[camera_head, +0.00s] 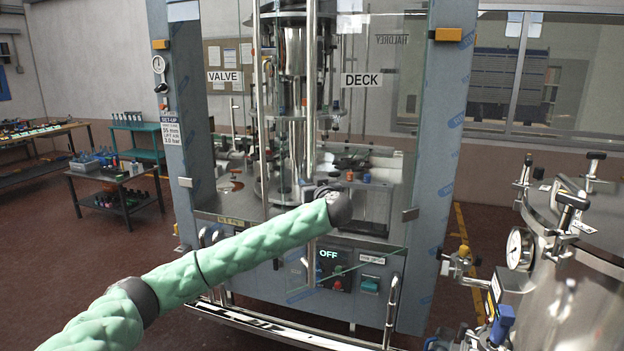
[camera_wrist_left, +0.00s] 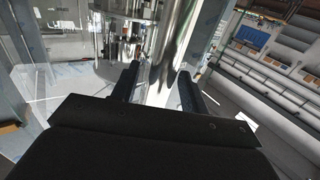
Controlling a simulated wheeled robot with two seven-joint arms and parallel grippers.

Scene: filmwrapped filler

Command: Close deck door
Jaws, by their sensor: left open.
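The deck door (camera_head: 375,130) is a clear glass panel labelled DECK on the front of the tall machine. Its lower edge runs slanted across the cabinet front, so it appears to stand ajar. A shiny upright bar handle (camera_head: 310,110) runs along its left side. My left gripper (camera_head: 322,190) is at the lower part of this bar, mostly hidden behind my green-sleeved arm. In the left wrist view the gripper (camera_wrist_left: 158,72) is open, with the shiny bar (camera_wrist_left: 172,45) showing between and beyond its fingers. Whether they touch it is unclear. My right gripper is not in view.
The valve door (camera_head: 223,100) is left of the deck door. A control panel (camera_head: 345,270) reading OFF sits below. A steel vessel (camera_head: 570,290) with a gauge and clamps stands at the right front. Side tables (camera_head: 115,185) stand at the left. Floor between them is clear.

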